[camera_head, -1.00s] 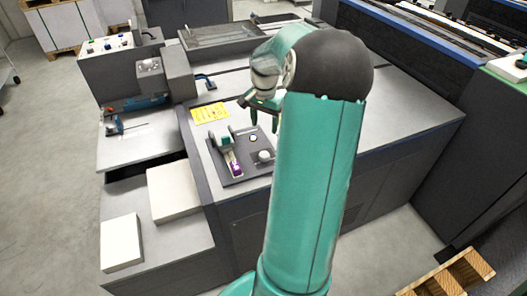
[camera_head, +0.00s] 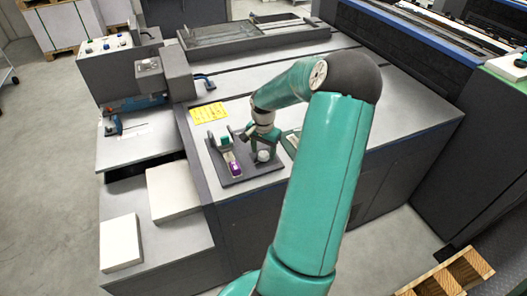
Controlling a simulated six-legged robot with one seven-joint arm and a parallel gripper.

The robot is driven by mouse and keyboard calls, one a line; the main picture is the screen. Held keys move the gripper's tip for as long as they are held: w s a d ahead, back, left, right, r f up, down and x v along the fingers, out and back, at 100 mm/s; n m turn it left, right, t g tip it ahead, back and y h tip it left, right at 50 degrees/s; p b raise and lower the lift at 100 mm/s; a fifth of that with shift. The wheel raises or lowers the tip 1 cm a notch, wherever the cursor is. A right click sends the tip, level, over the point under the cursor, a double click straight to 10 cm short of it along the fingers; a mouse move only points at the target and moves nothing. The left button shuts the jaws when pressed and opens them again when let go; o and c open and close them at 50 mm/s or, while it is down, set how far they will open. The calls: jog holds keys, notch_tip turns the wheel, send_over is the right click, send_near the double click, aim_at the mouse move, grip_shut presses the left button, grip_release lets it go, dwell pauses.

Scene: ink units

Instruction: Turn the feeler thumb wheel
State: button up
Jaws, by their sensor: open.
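A dark plate (camera_head: 240,178) lies on the grey machine top in the head view. On its left is a small teal and white mechanism with a purple part (camera_head: 234,168). On its right is a pale round knob (camera_head: 264,156). I cannot tell which of these is the feeler thumb wheel. My gripper (camera_head: 262,146) points down, open, over the right part of the plate, at or just above the pale knob. Its fingers are small here, and I cannot tell whether they touch the knob. The gripper hides the back right of the plate.
A yellow label (camera_head: 209,113) lies behind the plate. Two white blocks (camera_head: 173,191) (camera_head: 121,242) rest on the lower ledge to the left. A control box with several buttons (camera_head: 108,45) stands at the back left. My teal arm covers part of the machine top.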

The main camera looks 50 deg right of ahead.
jog(key=shift+f, duration=0.4)
jog(key=c, duration=1)
jog(key=shift+m, duration=2.1)
